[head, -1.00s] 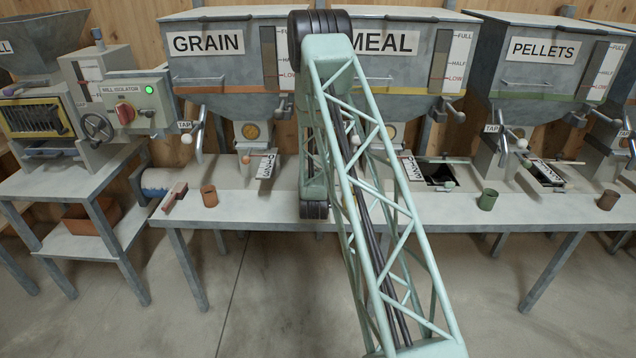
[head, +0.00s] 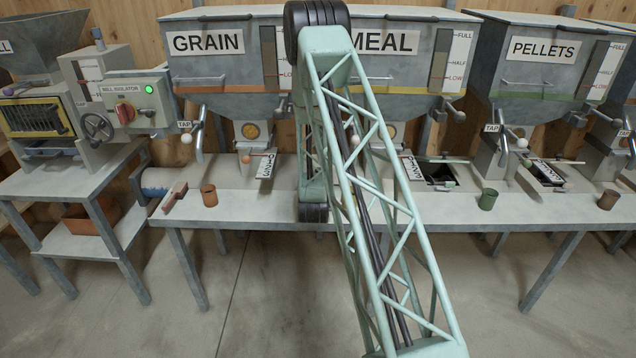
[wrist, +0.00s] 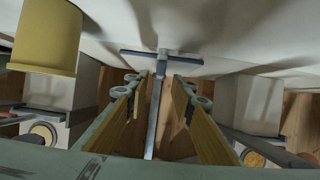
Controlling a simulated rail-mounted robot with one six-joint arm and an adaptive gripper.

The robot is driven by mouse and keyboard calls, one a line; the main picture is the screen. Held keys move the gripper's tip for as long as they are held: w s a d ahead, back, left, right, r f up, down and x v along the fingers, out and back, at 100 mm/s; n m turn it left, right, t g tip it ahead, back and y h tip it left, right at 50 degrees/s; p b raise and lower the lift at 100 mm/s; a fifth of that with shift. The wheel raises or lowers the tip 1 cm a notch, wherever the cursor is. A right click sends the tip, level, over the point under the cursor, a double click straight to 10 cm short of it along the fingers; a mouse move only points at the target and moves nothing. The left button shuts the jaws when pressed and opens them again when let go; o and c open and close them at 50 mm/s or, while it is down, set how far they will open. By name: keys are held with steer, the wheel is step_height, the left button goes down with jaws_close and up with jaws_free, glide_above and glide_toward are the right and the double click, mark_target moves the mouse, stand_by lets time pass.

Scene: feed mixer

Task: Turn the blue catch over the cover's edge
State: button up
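I cannot clearly make out the blue catch or the cover's edge in either view. My gripper (wrist: 157,88) shows in the wrist view with its two yellow-padded fingers spread apart. Nothing is visibly held between them. A grey post (wrist: 154,120) with a blue-grey crossbar (wrist: 135,53) appears between the fingers, seemingly beyond them; contact is not visible. In the head view my own arm hides the gripper and part of the bench between the GRAIN hopper (head: 222,75) and the MEAL hopper (head: 410,70).
The wrist view looks upside down, with a yellow cup (wrist: 48,35) at upper left and round spout windows (wrist: 44,131) low down. On the bench (head: 240,208) stand an orange cup (head: 209,196) and a green cup (head: 488,199). Tap levers (head: 198,140) hang below the hoppers.

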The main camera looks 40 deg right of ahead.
steer(key=v, duration=0.8)
steer(key=shift+s+a+r, duration=0.1)
steer(key=shift+s+r, duration=0.05)
steer(key=shift+r, duration=0.1)
stand_by(0.4)
